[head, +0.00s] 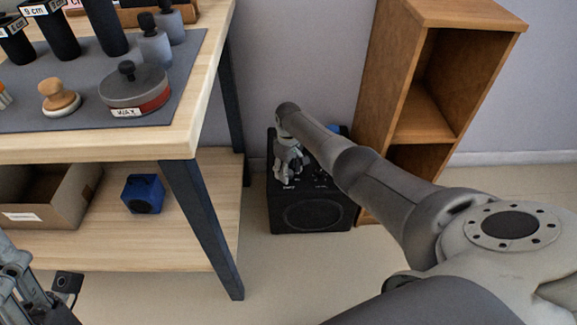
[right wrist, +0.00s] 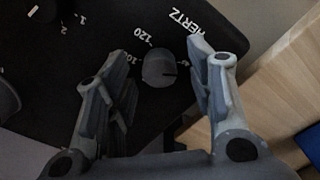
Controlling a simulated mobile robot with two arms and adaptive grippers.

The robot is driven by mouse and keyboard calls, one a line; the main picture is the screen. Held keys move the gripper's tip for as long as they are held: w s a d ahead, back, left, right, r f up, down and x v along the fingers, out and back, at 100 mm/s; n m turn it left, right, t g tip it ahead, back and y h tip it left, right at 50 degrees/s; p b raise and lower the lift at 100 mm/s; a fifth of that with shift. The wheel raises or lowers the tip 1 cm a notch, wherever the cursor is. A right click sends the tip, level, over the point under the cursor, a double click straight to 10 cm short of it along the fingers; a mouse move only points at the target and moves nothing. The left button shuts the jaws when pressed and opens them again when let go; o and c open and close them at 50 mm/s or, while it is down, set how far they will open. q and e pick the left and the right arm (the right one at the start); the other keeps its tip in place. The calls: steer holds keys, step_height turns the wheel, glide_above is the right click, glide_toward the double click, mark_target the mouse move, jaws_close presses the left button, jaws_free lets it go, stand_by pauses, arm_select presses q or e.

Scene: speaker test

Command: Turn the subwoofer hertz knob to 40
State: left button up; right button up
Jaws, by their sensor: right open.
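The subwoofer (head: 312,214) is a black box on the floor, between the workbench and the wooden shelf. In the right wrist view, its grey round hertz knob (right wrist: 158,68) sits beside the white HERTZ label (right wrist: 188,30). A 120 mark is readable near the knob; smaller marks are blurred. A dark line on the knob points roughly right. My right gripper (head: 288,170) is over the subwoofer's top, open, with one finger on each side of the knob; contact cannot be told. My left gripper (head: 38,292) is partly visible at the lower left, away from the subwoofer.
The workbench (head: 200,128) stands left, its dark leg near the subwoofer. A blue box (head: 143,194) and a cardboard box (head: 45,200) are on its lower shelf. The wooden shelf (head: 385,60) stands close on the right. Another dial shows at the wrist view's upper left.

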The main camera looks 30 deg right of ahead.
mark_target(289, 172)
step_height(289, 172, up, 12)
stand_by(0.6)
stand_by(0.5)
